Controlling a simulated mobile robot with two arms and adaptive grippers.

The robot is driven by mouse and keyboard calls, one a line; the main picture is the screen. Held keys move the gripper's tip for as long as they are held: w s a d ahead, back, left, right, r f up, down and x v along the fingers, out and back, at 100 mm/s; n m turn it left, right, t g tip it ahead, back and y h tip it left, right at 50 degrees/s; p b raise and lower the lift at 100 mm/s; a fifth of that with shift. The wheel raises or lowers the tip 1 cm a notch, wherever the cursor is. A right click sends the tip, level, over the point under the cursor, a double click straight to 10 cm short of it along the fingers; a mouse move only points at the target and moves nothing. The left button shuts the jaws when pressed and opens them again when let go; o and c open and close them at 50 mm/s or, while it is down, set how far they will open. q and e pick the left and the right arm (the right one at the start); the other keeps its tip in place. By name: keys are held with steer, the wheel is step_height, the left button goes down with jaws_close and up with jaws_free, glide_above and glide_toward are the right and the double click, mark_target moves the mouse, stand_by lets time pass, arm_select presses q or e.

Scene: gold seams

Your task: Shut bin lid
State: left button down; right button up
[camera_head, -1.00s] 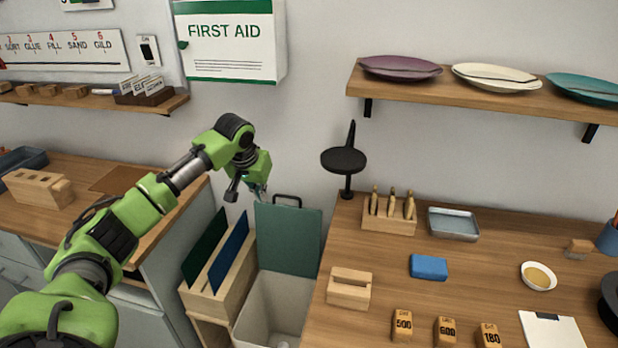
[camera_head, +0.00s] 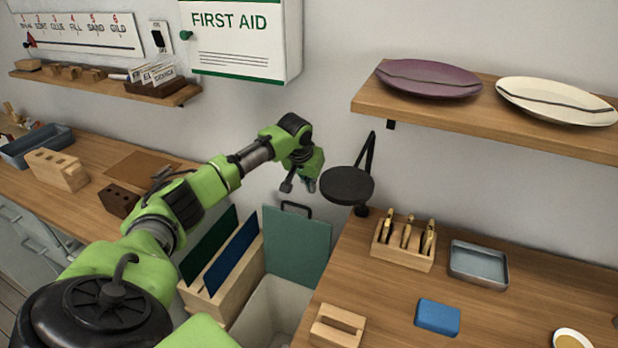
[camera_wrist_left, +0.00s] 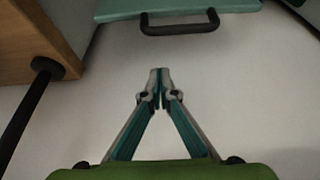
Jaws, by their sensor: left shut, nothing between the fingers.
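The bin (camera_head: 268,308) is a pale open box on the floor between the two benches. Its green lid (camera_head: 297,248) stands upright against the wall behind it, so the bin is open. A dark handle (camera_head: 296,206) sits on the lid's top edge, and it also shows in the left wrist view (camera_wrist_left: 180,29). My left gripper (camera_head: 311,186) is above the handle, apart from it. In the left wrist view the fingertips (camera_wrist_left: 160,72) meet, with nothing between them. My right gripper is not in view.
A wooden rack with green and blue boards (camera_head: 233,257) stands left of the bin. The right bench (camera_head: 400,290) edges close on the right. A round black disc on a bracket (camera_head: 347,185) is just right of my left gripper.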

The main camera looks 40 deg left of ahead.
arm_select(q)
steer(key=s+f+p, duration=0.2)
steer(key=f, duration=0.1)
steer(key=shift+s+d, duration=0.4)
steer(key=shift+f, duration=0.1)
stand_by(0.4)
